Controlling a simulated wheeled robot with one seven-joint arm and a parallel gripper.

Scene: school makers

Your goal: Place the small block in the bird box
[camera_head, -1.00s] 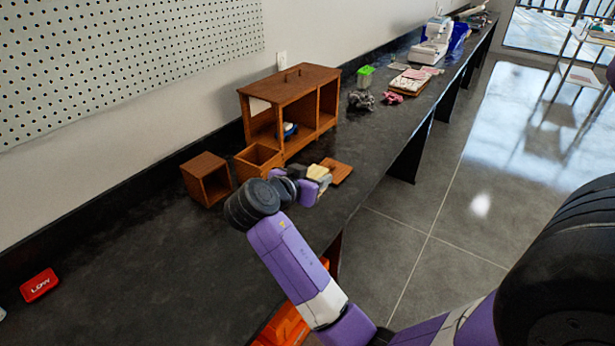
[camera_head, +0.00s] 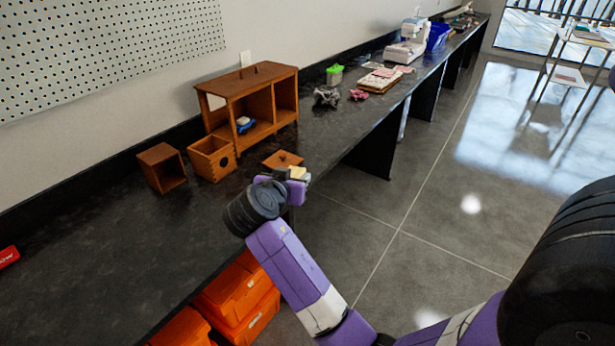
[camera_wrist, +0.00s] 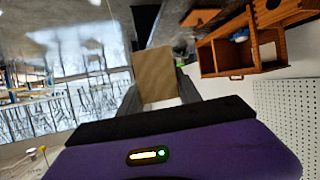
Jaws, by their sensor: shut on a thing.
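My gripper (camera_head: 292,180) is shut on a small tan wooden block (camera_head: 298,172) near the front edge of the counter, right of the boxes. In the wrist view the block (camera_wrist: 155,74) sits between the two dark fingers. A brown wooden box with a round hole in its front (camera_head: 222,163), which looks like the bird box, stands on the counter, apart from and left of my gripper. Its open top faces up. Part of it also shows at the upper right of the wrist view (camera_wrist: 290,10).
A brown open-fronted box (camera_head: 158,166) stands left of the holed box. A larger wooden cabinet (camera_head: 262,78) holding a blue and white item (camera_head: 244,125) is behind. A flat wooden piece (camera_head: 282,160) lies near my gripper. Orange bins (camera_head: 238,293) sit below the counter.

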